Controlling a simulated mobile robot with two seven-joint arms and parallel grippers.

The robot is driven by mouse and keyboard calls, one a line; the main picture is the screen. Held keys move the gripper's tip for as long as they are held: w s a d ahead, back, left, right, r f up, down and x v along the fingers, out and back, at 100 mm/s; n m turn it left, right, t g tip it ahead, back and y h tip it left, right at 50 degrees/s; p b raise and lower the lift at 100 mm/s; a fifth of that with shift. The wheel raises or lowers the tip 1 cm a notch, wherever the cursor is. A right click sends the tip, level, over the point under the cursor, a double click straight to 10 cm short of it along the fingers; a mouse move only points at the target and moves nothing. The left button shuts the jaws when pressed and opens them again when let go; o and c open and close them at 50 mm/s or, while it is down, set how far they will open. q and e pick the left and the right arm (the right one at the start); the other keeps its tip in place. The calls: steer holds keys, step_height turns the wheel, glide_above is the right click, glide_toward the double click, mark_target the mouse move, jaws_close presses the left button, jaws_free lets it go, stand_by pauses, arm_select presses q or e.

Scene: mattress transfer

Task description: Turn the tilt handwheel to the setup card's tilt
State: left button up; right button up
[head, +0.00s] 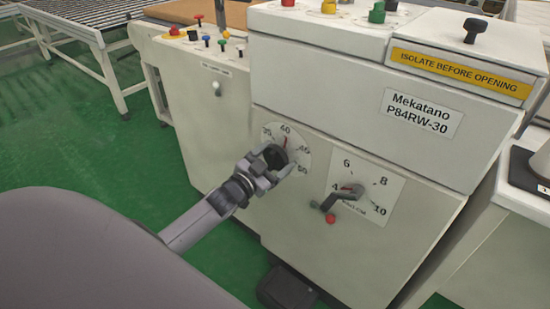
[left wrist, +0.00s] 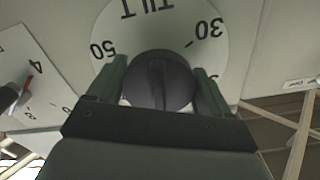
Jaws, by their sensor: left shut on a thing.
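The tilt handwheel (head: 274,156) is a dark round knob on the front of the cream machine, over a white dial (head: 298,140) with a red pointer near 40. My left gripper (head: 270,172) is shut on the handwheel. My gripper hides part of the dial. No setup card can be made out. My right gripper is not in view.
A second dial (head: 378,190) with a crank handle (head: 342,196) is to the right on the same panel. Coloured buttons and knobs sit on top of the machine. A roller conveyor (head: 85,20) is at the back left. A dark pedal (head: 286,290) is on the green floor.

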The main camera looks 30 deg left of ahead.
arm_select(q)
steer(key=m, duration=0.5)
steer(key=shift+m, duration=1.5)
steer(key=shift+a+m, duration=0.1)
steer(key=shift+m, duration=0.9)
steer(key=o, duration=1)
steer(key=shift+r, duration=0.1)
steer(key=shift+c, duration=0.2)
steer(key=shift+s, duration=0.1)
steer(key=s, duration=0.7)
steer(key=shift+a, duration=0.3)
